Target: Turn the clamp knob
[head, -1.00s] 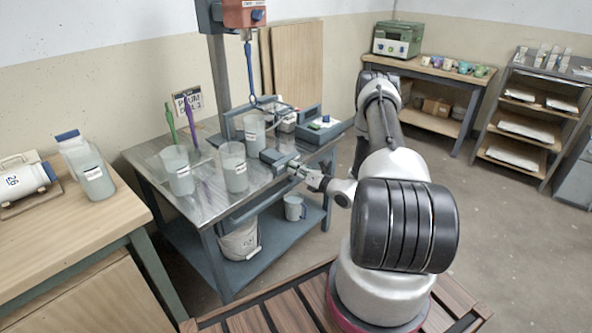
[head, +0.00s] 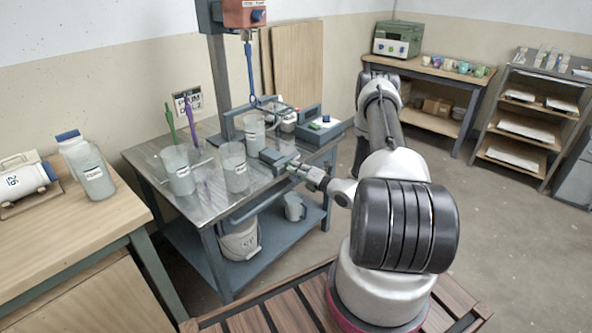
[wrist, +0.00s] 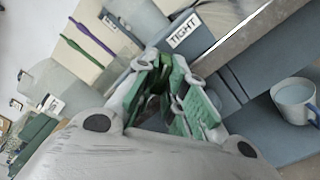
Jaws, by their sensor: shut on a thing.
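The blue-grey clamp (head: 270,157) sits at the front edge of the metal-topped table, and its TIGHT label (wrist: 184,31) shows in the wrist view. My gripper (head: 294,167) is at the clamp's near end, in line with it. In the wrist view my gripper (wrist: 160,97) has its green-padded fingers closed around a dark knob (wrist: 154,100). The fingers hide most of the knob, so its angle cannot be told. A translucent bucket (head: 234,170) stands just left of the clamp.
A blue mixer shaft (head: 250,72) hangs over the back. A white mug (head: 293,207) and a white pail (head: 240,240) stand on the lower shelf.

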